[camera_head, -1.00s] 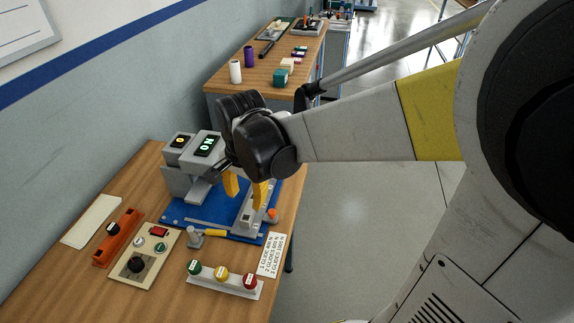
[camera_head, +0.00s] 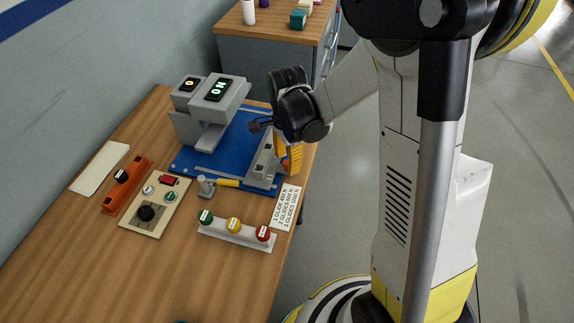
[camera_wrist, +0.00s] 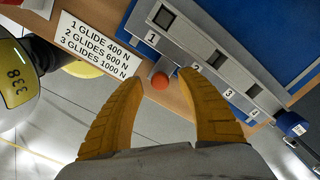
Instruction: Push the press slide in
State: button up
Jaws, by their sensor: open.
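The press slide (camera_head: 262,166) is a light grey bar with square pockets on the right part of the blue base plate (camera_head: 225,148). In the wrist view the slide (camera_wrist: 205,55) runs diagonally, with number labels along its near edge. An orange round knob (camera_wrist: 160,80) sits at its outer side. My gripper (camera_wrist: 161,77) is open, with one yellow finger on each side of the knob in that view. I cannot tell whether they touch it. In the head view my gripper (camera_head: 288,160) is at the slide's right side, by the table edge.
The grey press (camera_head: 208,110) with lit displays stands behind left. A yellow-handled lever (camera_head: 228,183), a rack of coloured knobs (camera_head: 236,235), a control panel (camera_head: 155,208) and a force card (camera_head: 287,204) lie in front. A blue block (camera_wrist: 290,124) is at the slide's end.

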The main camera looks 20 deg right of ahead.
jog(key=shift+f, duration=0.45)
grip_shut()
jog(key=w+a, duration=0.3)
jog(key=a, duration=0.2)
jog(key=w+a, duration=0.2)
jog(key=shift+w+a, duration=0.35)
jog(key=shift+a, duration=0.05)
grip_release()
